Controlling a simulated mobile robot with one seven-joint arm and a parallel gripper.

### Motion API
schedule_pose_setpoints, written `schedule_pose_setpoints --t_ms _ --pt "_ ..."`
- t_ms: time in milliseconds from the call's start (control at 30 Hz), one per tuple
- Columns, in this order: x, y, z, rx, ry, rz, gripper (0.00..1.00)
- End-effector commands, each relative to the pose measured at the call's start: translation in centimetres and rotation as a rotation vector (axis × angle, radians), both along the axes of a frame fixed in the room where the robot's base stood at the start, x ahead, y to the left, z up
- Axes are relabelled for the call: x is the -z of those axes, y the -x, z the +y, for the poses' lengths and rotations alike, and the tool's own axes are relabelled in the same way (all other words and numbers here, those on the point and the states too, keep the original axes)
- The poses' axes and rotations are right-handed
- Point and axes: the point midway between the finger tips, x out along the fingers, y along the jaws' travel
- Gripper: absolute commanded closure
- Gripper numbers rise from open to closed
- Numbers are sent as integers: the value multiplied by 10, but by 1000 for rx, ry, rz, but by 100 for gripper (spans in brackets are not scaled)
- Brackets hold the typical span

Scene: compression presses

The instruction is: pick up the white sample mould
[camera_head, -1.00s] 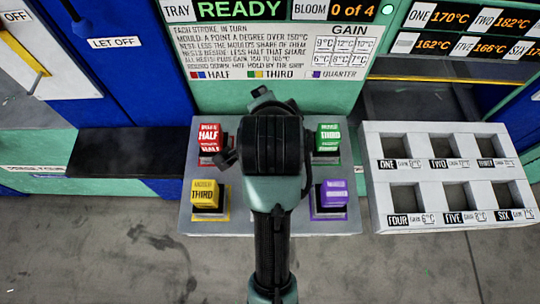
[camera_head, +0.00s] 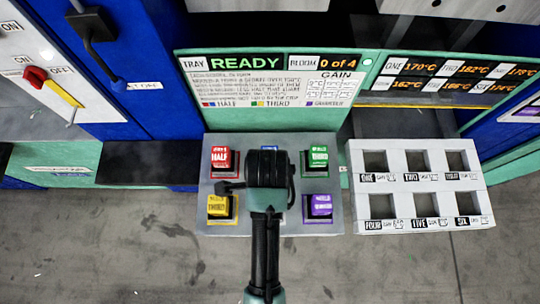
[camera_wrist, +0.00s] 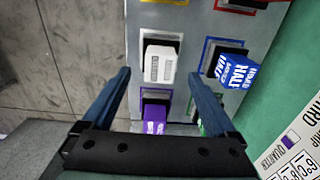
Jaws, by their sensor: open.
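The white sample mould (camera_wrist: 160,63) sits upright in a grey-framed nest on the grey tray (camera_head: 250,228). It shows only in the wrist view; in the head view my arm hides the middle of the tray. My gripper (camera_wrist: 161,78) is open and empty, pointing down over the tray. In the wrist view its fingers stand wide apart, and the white mould shows between and just beyond their tips. I cannot tell the height gap.
In the wrist view a blue mould (camera_wrist: 233,70) and a purple mould (camera_wrist: 153,118) are close by. Red (camera_head: 220,157), green (camera_head: 318,153) and yellow (camera_head: 217,206) moulds also sit on the tray. A white block with several wells (camera_head: 415,194) stands right. A display panel (camera_head: 270,80) rises behind.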

Motion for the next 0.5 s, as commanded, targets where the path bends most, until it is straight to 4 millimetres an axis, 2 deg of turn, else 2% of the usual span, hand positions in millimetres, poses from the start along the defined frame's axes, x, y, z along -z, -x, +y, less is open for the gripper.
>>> schedule_pose_setpoints --t_ms 100,333,500 --pt "15 0 0 0 0 0 7" --pt "30 0 -2 0 0 0 7" --pt "53 1 -4 0 0 1 7"
